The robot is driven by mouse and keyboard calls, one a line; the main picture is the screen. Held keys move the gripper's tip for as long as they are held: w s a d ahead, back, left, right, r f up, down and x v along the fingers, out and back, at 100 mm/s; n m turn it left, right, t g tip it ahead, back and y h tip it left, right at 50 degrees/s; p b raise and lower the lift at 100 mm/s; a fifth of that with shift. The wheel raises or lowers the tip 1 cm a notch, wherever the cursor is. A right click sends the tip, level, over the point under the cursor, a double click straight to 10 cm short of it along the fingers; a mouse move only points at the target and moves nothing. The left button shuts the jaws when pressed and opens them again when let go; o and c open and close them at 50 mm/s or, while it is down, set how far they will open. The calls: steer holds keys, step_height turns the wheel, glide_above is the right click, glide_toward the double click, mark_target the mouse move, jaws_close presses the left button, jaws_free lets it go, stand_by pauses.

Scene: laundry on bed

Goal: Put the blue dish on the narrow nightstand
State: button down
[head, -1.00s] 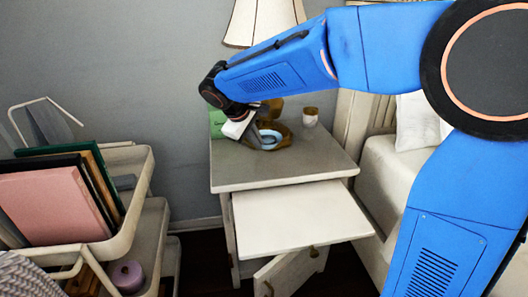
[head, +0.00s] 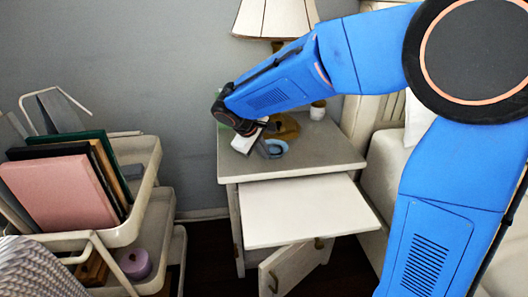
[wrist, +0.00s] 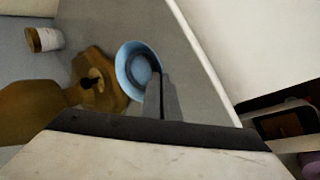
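The blue dish (head: 276,150) is a small round bowl over the top of the grey nightstand (head: 318,150), in front of the lamp's base. It looks tilted in the head view; I cannot tell whether it touches the top. In the wrist view the dish (wrist: 133,62) sits at the fingertips, one finger over its inside. My gripper (wrist: 158,88) looks shut on its right rim. In the head view my gripper (head: 262,143) is partly hidden by its own wrist.
A brown-based lamp (head: 287,125) and a small jar (head: 317,110) stand behind. The nightstand's drawer (head: 305,212) is pulled out and its lower door (head: 290,268) is ajar. A cart (head: 143,205) with books is at left, a bed (head: 385,160) at right.

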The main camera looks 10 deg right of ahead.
steer(key=c, duration=2.3)
jaws_free()
steer(key=v, duration=1.2)
steer(key=s+d+f+m+y, duration=0.3)
steer(key=s+d+m, duration=0.3)
steer(key=s+d, duration=1.4)
steer(key=s+f+m, duration=0.1)
steer(key=s, duration=0.1)
steer(key=s+d+f+m+y, duration=0.1)
steer(key=s+f, duration=0.1)
steer(key=s, duration=0.1)
steer(key=s+f+m, duration=0.1)
steer(key=s+f, duration=0.1)
steer(key=s, duration=0.1)
steer(key=shift+s+d+y, duration=0.2)
steer(key=shift+d+y, duration=0.1)
steer(key=shift+d, duration=0.05)
steer(key=shift+c, duration=0.4)
